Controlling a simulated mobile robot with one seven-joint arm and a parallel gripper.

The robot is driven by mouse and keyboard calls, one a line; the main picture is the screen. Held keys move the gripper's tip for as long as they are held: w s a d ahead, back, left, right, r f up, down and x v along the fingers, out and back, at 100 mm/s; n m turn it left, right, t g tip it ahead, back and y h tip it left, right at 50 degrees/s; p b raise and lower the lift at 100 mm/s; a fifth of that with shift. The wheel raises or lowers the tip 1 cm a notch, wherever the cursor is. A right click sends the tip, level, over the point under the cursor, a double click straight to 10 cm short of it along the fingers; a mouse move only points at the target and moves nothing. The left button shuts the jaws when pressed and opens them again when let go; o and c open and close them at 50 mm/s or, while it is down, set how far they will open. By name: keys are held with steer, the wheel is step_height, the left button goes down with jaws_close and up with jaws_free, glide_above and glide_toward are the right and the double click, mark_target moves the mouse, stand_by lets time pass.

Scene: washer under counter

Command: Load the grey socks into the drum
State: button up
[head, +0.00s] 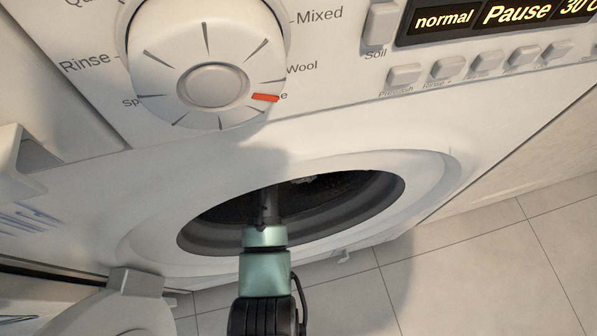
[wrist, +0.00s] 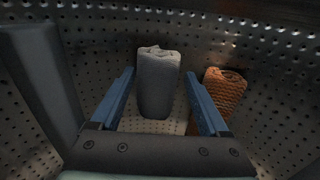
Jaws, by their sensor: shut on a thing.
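The grey socks (wrist: 157,85), a rolled grey bundle, stand upright between the blue fingers of my gripper (wrist: 160,76) in the wrist view. My gripper is shut on them, inside the perforated metal drum (wrist: 270,40). In the head view my arm reaches through the round door opening into the dark drum (head: 350,192). The gripper's fingers and the socks cannot be made out there. Whether the socks touch the drum floor is hard to tell.
An orange-brown knitted bundle (wrist: 222,92) lies in the drum just right of my right finger. The open door (head: 120,312) seems to be at the lower left. Tiled floor (head: 480,265) lies right.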

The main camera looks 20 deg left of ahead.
steer(key=shift+s+f, duration=0.15)
steer(key=shift+f, duration=1.05)
steer(key=shift+d+f, duration=0.1)
steer(key=shift+f, duration=0.2)
steer(key=shift+f, duration=0.35)
steer(key=o, duration=1.3)
steer(key=shift+o, duration=0.2)
steer(key=p+v, duration=0.5)
steer(key=v, duration=0.3)
steer(key=shift+r, duration=0.4)
steer(key=shift+f, duration=0.1)
